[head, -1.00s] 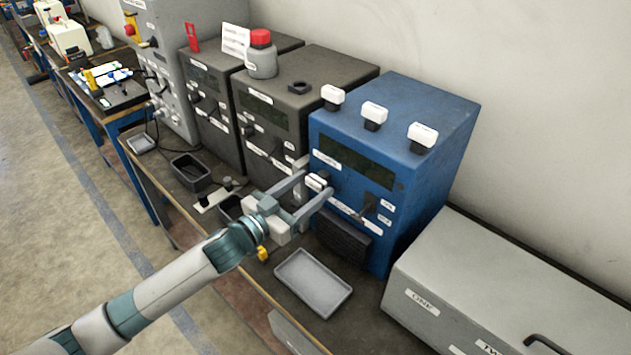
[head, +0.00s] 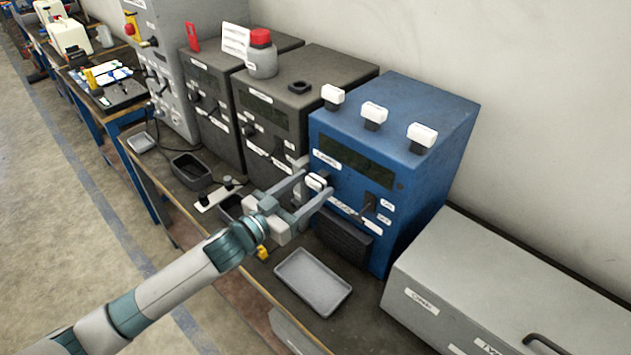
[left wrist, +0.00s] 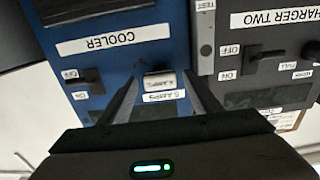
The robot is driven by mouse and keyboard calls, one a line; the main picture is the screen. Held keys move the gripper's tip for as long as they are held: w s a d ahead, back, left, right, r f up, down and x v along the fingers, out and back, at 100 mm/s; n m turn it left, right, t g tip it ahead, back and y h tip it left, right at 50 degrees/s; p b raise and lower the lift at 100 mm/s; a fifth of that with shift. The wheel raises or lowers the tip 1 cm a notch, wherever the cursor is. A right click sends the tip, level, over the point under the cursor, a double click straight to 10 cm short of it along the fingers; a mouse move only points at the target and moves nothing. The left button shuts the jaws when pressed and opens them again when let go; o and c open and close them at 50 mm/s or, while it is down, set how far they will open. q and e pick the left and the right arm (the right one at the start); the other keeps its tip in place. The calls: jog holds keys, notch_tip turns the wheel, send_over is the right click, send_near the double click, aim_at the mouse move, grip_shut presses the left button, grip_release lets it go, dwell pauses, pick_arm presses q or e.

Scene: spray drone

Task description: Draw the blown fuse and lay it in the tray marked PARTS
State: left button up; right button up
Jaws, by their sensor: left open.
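A small white-faced fuse (head: 315,181) sits in the front of the blue cabinet (head: 415,130). In the left wrist view the cabinet is labelled COOLER and the fuse (left wrist: 160,80) has a label reading about 5 AMPS. My left gripper (head: 318,183) is open, with one finger on each side of the fuse; I cannot tell whether they touch it. A shallow grey tray (head: 313,283) lies on the bench before the blue cabinet. No PARTS marking is readable, so I cannot tell which tray it is. My right gripper is out of view.
Several white-topped blocks (head: 373,114) stand on the blue cabinet. A switch (head: 368,206) is right of the fuse. Dark bins (head: 190,170) and a small grey tray (head: 141,143) lie farther left. A grey case (head: 510,290) stands at right.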

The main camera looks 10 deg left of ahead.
pick_arm(q)
jog(key=c, duration=1.4)
jog(key=shift+s, duration=0.15)
jog(key=shift+p+v, duration=0.55)
jog(key=shift+v, duration=2.3)
jog(key=s+a+n+t+y+b, duration=0.1)
jog(key=n+y+b, duration=0.1)
jog(key=y, duration=0.1)
jog(key=s+a+n+t+y+b, duration=0.1)
jog(key=s+a+n+y+b, duration=0.1)
jog(key=y+b, duration=0.1)
jog(key=s+a+n+t+y+b, duration=0.1)
jog(key=a+n+y+b, duration=0.1)
jog(key=y, duration=0.1)
jog(key=shift+s+a+r+n+y, duration=0.2)
jog(key=shift+s+n+y, duration=0.1)
jog(key=shift+s+y, duration=0.1)
